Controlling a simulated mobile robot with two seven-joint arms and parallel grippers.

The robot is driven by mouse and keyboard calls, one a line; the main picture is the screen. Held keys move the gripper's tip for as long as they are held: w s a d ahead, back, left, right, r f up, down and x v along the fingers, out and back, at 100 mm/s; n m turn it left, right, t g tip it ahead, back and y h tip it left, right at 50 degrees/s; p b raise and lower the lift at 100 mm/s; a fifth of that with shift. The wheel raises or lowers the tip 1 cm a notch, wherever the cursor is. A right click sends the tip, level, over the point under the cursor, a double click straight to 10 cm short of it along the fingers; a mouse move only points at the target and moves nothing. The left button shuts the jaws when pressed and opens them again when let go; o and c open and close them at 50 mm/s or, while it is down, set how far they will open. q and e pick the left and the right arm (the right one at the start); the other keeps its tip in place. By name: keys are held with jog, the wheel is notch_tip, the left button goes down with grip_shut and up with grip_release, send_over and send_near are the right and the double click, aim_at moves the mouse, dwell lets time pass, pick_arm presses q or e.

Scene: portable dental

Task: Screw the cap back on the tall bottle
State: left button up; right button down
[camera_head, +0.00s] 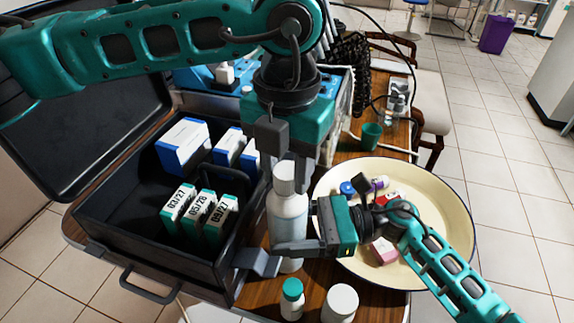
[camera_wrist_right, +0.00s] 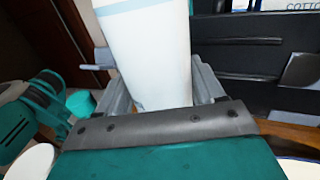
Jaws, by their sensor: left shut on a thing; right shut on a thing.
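The tall white bottle (camera_head: 288,215) stands upright at the front of the wooden table, and it fills the middle of the right wrist view (camera_wrist_right: 150,60). The white cap (camera_head: 285,176) is at the bottle's top; whether it is threaded on cannot be told. My left gripper (camera_head: 286,163) points down from above and is shut on the cap, with its fingers partly hidden by its own body. My right gripper (camera_head: 290,245) comes from the right and is shut around the bottle's lower body. In the right wrist view its fingers (camera_wrist_right: 168,95) lie on both sides of the bottle.
A black open case (camera_head: 150,240) with several boxes is close on the left. A cream basin (camera_head: 440,190) with small items lies on the right. A teal-capped bottle (camera_head: 292,299) and a white-lidded jar (camera_head: 340,302) stand in front. A green cup (camera_head: 371,136) stands behind.

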pick_arm(q)
jog(key=m, duration=0.5)
jog(key=shift+m, duration=0.4)
jog(key=m, duration=1.7)
jog(key=shift+f, duration=0.1)
jog(key=o, duration=1.2)
jog(key=shift+o, duration=0.2)
notch_tip(320, 180, up, 12)
